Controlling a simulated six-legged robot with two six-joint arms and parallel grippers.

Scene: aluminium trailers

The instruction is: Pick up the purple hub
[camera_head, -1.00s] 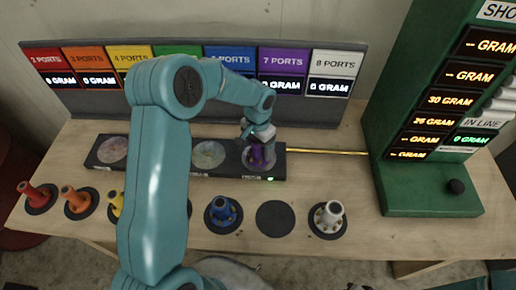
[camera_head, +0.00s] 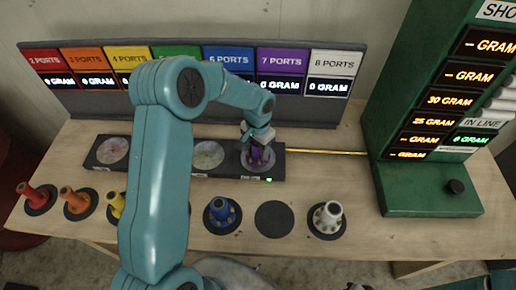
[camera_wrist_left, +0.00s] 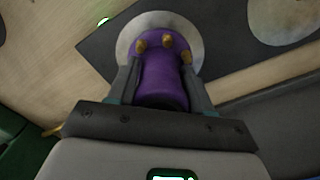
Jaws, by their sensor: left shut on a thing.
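The purple hub (camera_head: 259,157) is at the right-hand round pad of the dark bar on the bench. In the left wrist view the hub (camera_wrist_left: 162,80) shows a purple body with brass-coloured studs, over a pale disc (camera_wrist_left: 128,38). My left gripper (camera_head: 257,141) comes down on it from above. Its fingers (camera_wrist_left: 160,85) are on both sides of the hub's body and shut on it. Whether the hub touches the disc cannot be told. My right gripper is not in view.
Red (camera_head: 38,196), orange (camera_head: 74,200), yellow, blue (camera_head: 221,211) and white (camera_head: 328,217) hubs stand on dark round mats along the front. One mat (camera_head: 274,219) is empty. A green display cabinet (camera_head: 430,190) stands at the right. A port sign board (camera_head: 340,112) stands behind.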

